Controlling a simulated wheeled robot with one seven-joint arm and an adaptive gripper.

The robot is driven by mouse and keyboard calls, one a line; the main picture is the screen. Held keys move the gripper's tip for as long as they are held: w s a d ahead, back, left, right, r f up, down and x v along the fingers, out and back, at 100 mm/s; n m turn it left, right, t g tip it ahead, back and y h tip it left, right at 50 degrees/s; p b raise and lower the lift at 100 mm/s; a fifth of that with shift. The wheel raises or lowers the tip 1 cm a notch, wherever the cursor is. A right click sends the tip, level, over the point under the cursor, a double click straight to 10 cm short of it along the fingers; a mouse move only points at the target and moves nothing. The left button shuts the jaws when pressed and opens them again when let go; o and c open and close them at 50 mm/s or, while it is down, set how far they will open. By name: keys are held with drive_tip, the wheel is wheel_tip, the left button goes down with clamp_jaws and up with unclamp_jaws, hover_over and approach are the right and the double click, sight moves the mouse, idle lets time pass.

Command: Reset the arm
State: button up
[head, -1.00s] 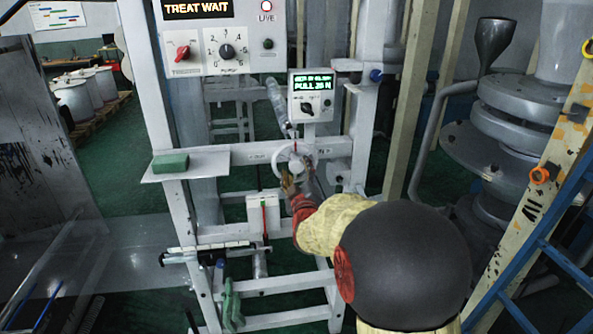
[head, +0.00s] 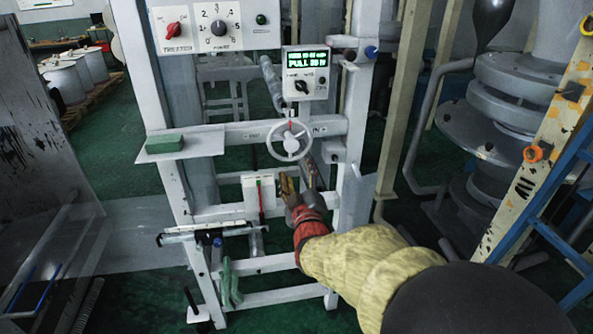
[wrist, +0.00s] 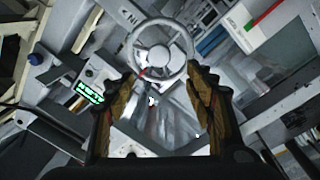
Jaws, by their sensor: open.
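My gripper (head: 299,186) is open and empty in the head view. It is in front of the white frame, just below a white handwheel (head: 289,141), and apart from it. My arm reaches in from the lower right in a yellow sleeve with a red cuff. In the wrist view my gripper (wrist: 161,100) shows two brown-padded fingers spread wide with nothing between them. The handwheel (wrist: 160,48) shows there beyond and above the fingertips, with a red mark at its lower left rim.
A small display box (head: 306,73) with green text and a control panel (head: 217,29) are above the wheel. A green block (head: 165,143) lies on a shelf at left. A yellow and blue ladder (head: 545,165) and grey machinery (head: 510,100) stand at right.

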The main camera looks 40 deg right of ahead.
idle(0.4)
drive_tip(key=s+a+f+m+g+y, duration=0.2)
drive_tip(key=s+a+f+g+y, duration=0.15)
drive_tip(key=f, duration=0.45)
drive_tip(key=s+a+f+m+g+y, duration=0.2)
drive_tip(key=a+f+g+y, duration=0.15)
drive_tip(key=f, duration=0.35)
drive_tip(key=s+a+r+m+g+y, duration=0.15)
drive_tip(key=s+a+g, duration=0.25)
drive_tip(key=s+a, duration=0.85)
drive_tip(key=s+a+r+n+t+y, duration=0.1)
drive_tip(key=s+a+r+n+y, duration=0.1)
drive_tip(key=a+r, duration=0.6)
drive_tip(key=shift+a+r+n, duration=0.15)
drive_tip(key=shift+a+n, duration=0.6)
drive_tip(key=shift+a, duration=0.2)
